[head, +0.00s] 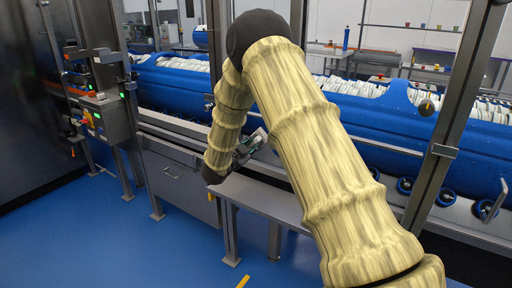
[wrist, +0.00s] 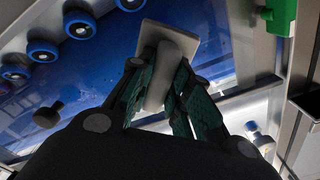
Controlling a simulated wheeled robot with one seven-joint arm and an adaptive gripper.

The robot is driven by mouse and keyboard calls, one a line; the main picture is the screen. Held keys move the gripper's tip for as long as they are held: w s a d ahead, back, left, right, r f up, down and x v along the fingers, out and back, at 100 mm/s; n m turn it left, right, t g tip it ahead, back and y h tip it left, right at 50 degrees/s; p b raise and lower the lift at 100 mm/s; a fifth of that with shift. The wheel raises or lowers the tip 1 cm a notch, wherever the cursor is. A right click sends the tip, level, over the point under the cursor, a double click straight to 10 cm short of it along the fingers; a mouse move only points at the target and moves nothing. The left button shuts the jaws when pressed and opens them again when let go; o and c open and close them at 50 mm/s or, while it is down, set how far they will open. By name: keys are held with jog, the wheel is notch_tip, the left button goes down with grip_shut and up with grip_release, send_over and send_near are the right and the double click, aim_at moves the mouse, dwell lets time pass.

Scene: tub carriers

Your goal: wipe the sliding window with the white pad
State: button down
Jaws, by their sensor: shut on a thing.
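My gripper (wrist: 158,85) is shut on the handle of the white pad (wrist: 176,35), with dark green finger pads on both sides. In the wrist view the pad's pale plate spreads beyond the fingertips, in front of a blue surface. In the head view my gripper (head: 246,148) is small and partly hidden by my arm, above a grey ledge. The sliding window seems to be the clear pane (head: 385,128) between the dark posts; its edges are hard to make out. I cannot tell whether the pad touches it.
Large blue tubs (head: 385,112) filled with white items lie behind the posts. Blue-rimmed wheels (wrist: 43,50) show in the wrist view, with a green block (wrist: 280,15) at upper right. A grey bench (head: 262,200) stands below my gripper. The blue floor (head: 165,250) is open at front left.

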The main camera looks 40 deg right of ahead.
jog(key=shift+w+a, duration=0.15)
jog(key=shift+w, duration=0.1)
jog(key=shift+v, duration=3)
jog(key=shift+s, duration=0.1)
jog(key=shift+v, duration=1.5)
jog(key=shift+r+p, duration=0.1)
jog(key=shift+p, duration=0.25)
